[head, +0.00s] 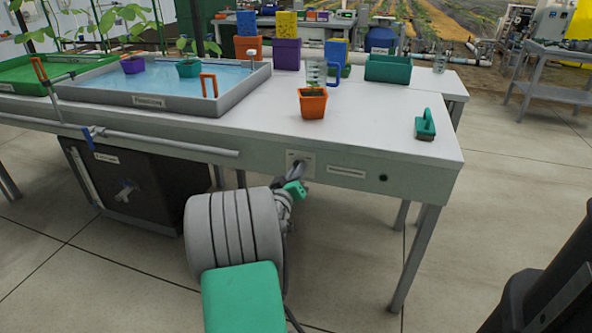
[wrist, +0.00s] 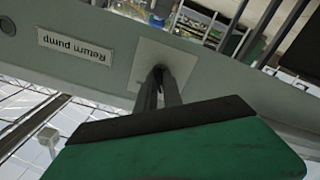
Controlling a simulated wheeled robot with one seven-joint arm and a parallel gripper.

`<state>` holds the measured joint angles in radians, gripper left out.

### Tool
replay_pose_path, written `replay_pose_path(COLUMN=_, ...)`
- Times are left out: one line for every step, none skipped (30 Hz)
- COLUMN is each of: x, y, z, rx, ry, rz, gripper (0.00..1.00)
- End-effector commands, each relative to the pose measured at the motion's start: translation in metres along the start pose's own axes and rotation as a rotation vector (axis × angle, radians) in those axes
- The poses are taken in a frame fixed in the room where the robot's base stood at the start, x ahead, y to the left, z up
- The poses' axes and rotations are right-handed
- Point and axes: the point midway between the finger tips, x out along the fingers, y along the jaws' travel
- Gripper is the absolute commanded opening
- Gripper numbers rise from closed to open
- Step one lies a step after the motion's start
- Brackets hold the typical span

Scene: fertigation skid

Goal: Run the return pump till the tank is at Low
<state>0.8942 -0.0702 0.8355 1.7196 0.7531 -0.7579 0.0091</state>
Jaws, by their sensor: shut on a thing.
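My gripper (head: 299,167) reaches the front apron of the white bench. Its two fingers are shut at a pale square plate (head: 309,157), on a small control mostly hidden between the fingertips. In the wrist view the fingertips (wrist: 161,75) meet at the plate (wrist: 147,56), beside a label reading "Return pump" (wrist: 75,46). In the head view this label (head: 346,172) is too small to read. A dark tank (head: 150,190) stands under the bench at left, with a pale strip (head: 80,178) and a tap on its front. I cannot read its level.
A grey tray (head: 240,92) of blue water holds potted seedlings on the bench. An orange pot (head: 313,103) and a green brush (head: 425,125) stand near the bench front. A dark round spot (head: 383,178) is right of the label.

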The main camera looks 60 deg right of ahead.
Motion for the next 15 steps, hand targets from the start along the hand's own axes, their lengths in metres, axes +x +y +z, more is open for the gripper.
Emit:
replay_pose_path(x=0.0000, y=0.0009, z=-0.0006, rx=-0.035, ry=-0.002, rz=0.000, gripper=0.00)
replay_pose_path(x=0.0000, y=0.0010, z=-0.0006, rx=-0.055, ry=-0.002, rz=0.000, gripper=0.00)
replay_pose_path(x=0.0000, y=0.0011, z=-0.0006, rx=-0.081, ry=-0.002, rz=0.000, gripper=0.00)
replay_pose_path(x=0.0000, y=0.0012, z=-0.0007, rx=-0.099, ry=-0.002, rz=0.001, gripper=0.00)
replay_pose_path(x=0.0000, y=0.0013, z=-0.0006, rx=-0.116, ry=-0.002, rz=0.001, gripper=0.00)
replay_pose_path(x=0.0001, y=0.0013, z=-0.0005, rx=-0.136, ry=-0.002, rz=0.001, gripper=0.00)
replay_pose_path(x=0.0001, y=0.0012, z=-0.0004, rx=-0.151, ry=-0.002, rz=0.001, gripper=0.00)
replay_pose_path(x=0.0001, y=0.0011, z=-0.0002, rx=-0.163, ry=-0.003, rz=0.001, gripper=0.00)
replay_pose_path(x=0.0001, y=0.0010, z=0.0000, rx=-0.179, ry=-0.003, rz=0.001, gripper=0.00)
replay_pose_path(x=0.0001, y=0.0009, z=0.0001, rx=-0.189, ry=-0.003, rz=0.001, gripper=0.00)
replay_pose_path(x=0.0001, y=0.0008, z=0.0001, rx=-0.198, ry=-0.002, rz=0.001, gripper=0.00)
replay_pose_path(x=0.0001, y=0.0007, z=0.0002, rx=-0.209, ry=-0.002, rz=0.001, gripper=0.00)
replay_pose_path(x=0.0001, y=0.0007, z=0.0002, rx=-0.216, ry=-0.002, rz=0.001, gripper=0.00)
replay_pose_path(x=0.0001, y=0.0007, z=0.0002, rx=-0.221, ry=-0.002, rz=0.001, gripper=0.00)
replay_pose_path(x=0.0001, y=0.0007, z=0.0003, rx=-0.227, ry=-0.002, rz=0.001, gripper=0.00)
